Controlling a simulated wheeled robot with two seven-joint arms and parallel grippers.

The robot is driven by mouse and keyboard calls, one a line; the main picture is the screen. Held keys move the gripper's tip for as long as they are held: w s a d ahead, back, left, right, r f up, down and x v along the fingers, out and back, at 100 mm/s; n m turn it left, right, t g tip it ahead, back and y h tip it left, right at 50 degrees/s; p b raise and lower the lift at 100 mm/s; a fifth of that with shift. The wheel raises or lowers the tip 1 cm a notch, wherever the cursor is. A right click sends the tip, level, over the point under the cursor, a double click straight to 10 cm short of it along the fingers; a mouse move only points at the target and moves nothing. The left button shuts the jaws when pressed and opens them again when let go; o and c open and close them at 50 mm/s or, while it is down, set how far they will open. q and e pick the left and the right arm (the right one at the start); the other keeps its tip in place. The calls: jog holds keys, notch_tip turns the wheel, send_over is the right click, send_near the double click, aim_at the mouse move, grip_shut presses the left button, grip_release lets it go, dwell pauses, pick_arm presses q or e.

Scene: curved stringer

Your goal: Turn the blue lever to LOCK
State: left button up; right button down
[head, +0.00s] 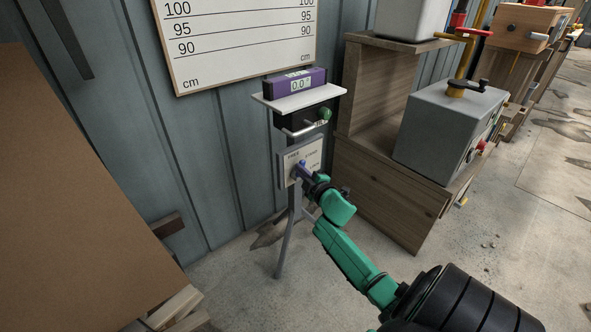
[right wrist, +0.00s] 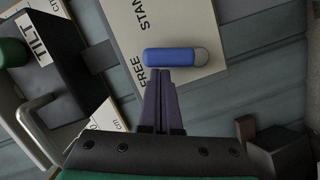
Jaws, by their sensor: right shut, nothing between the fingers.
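The blue lever (head: 301,164) is on a pale label plate (head: 314,152) on a thin post. In the right wrist view the lever (right wrist: 172,61) has a blue bar and a round grey end. Its blue end lies between the printed words FREE and STAND, nearer FREE. LOCK is not readable in the wrist view. My right gripper (head: 306,174) is at the lever in the head view. In the wrist view its shut, empty fingers (right wrist: 162,76) are right beside the lever's long side; whether they touch it I cannot tell. My left gripper is not in view.
Above the plate is a dark box with a grey handle (head: 300,130), a green knob (head: 325,113) and a shelf bearing a purple display (head: 296,84). A wooden cabinet (head: 385,195) stands right. A brown panel (head: 60,200) stands left. Floor around the post is open.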

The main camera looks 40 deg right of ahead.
aim_at(305, 165)
jog(key=d+m+p, duration=0.1)
jog(key=m+p, duration=0.1)
jog(key=p, duration=0.1)
jog(key=d+m+g+y+p, duration=0.1)
jog(key=d+m+p, duration=0.1)
jog(key=m+p, duration=0.1)
jog(key=shift+d+y, duration=0.15)
jog(key=shift+y, duration=0.15)
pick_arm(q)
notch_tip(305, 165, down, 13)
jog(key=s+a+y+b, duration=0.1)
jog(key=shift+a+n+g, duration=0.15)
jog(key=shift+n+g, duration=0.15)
pick_arm(e)
jog(key=f+m, duration=0.1)
jog(key=d+m+y, duration=0.1)
jog(key=d+f+m, duration=0.1)
jog(key=shift+s+d+f+m, duration=0.1)
jog(key=shift+d+f+m, duration=0.1)
jog(key=shift+f+m, duration=0.1)
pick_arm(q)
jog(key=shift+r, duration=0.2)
